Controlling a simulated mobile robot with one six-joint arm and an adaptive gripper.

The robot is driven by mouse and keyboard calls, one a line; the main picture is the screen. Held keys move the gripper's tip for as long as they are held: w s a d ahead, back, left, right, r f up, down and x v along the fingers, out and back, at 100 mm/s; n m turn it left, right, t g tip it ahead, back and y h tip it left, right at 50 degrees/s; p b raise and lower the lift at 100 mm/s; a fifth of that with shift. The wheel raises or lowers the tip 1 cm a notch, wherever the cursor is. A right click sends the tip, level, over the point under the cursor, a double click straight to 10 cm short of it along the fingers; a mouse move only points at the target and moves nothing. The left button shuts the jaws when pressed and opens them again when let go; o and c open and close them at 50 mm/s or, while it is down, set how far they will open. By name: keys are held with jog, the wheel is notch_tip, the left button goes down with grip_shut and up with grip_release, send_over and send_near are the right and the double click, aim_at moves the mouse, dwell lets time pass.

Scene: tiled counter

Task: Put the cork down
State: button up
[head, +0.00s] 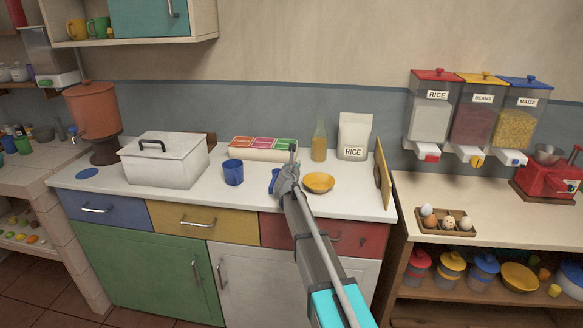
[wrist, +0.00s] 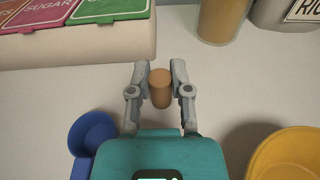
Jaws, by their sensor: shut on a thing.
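The cork (wrist: 160,88) is a small brown cylinder in the wrist view, standing roughly upright between the two grey fingers. My gripper (wrist: 159,82) is shut on it, with a finger on each side. White counter shows around and beyond the cork; I cannot tell whether its base touches the counter. In the head view my gripper (head: 290,165) is over the white counter (head: 345,199), between a blue item and a yellow bowl. The cork is too small to make out clearly there.
A blue funnel-like item (wrist: 92,132) lies left of my gripper and the yellow bowl (wrist: 289,155) right. Behind are the coloured-lid box (head: 262,153), a bottle (head: 319,142) and the rice bag (head: 354,135). A blue mug (head: 233,173) stands further left. Bare counter lies ahead of the fingers.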

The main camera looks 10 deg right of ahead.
jog(key=shift+f, duration=0.2)
jog(key=o, duration=0.7)
jog(key=shift+r, duration=0.1)
jog(key=shift+r, duration=0.2)
jog(key=p+v, duration=0.2)
jog(key=v, duration=1)
jog(key=shift+f, duration=0.1)
